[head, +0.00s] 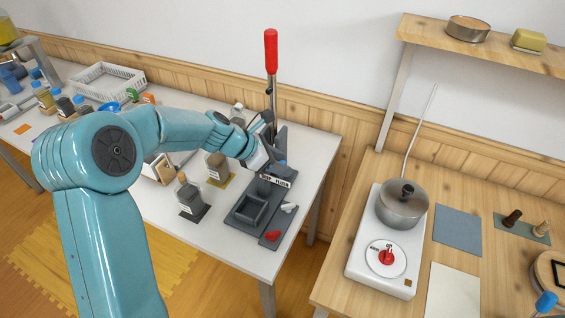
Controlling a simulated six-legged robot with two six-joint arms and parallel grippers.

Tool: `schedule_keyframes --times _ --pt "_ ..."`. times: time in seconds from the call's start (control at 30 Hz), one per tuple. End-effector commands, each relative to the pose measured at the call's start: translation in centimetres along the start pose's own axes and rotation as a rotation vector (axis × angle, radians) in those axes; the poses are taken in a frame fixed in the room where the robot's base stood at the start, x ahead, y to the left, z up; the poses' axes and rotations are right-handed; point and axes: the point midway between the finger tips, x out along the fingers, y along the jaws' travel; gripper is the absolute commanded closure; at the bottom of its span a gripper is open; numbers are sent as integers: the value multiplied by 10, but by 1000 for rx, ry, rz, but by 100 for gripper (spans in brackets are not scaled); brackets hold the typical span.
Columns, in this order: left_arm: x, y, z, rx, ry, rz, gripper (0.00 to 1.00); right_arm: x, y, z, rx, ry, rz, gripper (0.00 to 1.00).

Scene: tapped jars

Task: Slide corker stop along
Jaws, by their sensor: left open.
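The corker stands near the right end of the white table. It has a dark grey base (248,208), an upright post and a lever with a red handle (271,50). A label strip (274,181) with dark lettering lies across its base, with a small blue part (282,163) just behind it. I cannot tell for sure which part is the stop. My left gripper (268,150) is at the corker's post, just behind the label strip. It is open, and its fingers partly hide the post. I cannot tell whether they touch it. My right gripper is out of view.
Jars with dark contents (190,197) stand left of the corker. A small red piece (273,236) lies at its front. A white basket (108,82) is at the back left. On the wooden table right, a pot (402,207) sits on a white hotplate (368,270). A gap separates the tables.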

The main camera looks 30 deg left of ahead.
Motion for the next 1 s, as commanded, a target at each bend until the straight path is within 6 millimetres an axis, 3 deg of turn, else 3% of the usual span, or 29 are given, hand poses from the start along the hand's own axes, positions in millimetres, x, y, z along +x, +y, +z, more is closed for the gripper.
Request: schedule_keyframes --times 0.13,0.4,0.43,0.57,0.87,1.0 --pt "12 0 1 1 -1 0 53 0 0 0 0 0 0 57" --pt "14 1 1 0 0 1 53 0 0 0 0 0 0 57" --pt "14 1 1 0 0 1 56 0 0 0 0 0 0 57" --pt "14 1 1 0 0 1 99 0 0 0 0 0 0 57" --pt "14 0 2 0 -1 1 100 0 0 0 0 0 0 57" --pt "20 -10 10 2 -2 -2 100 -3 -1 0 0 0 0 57"
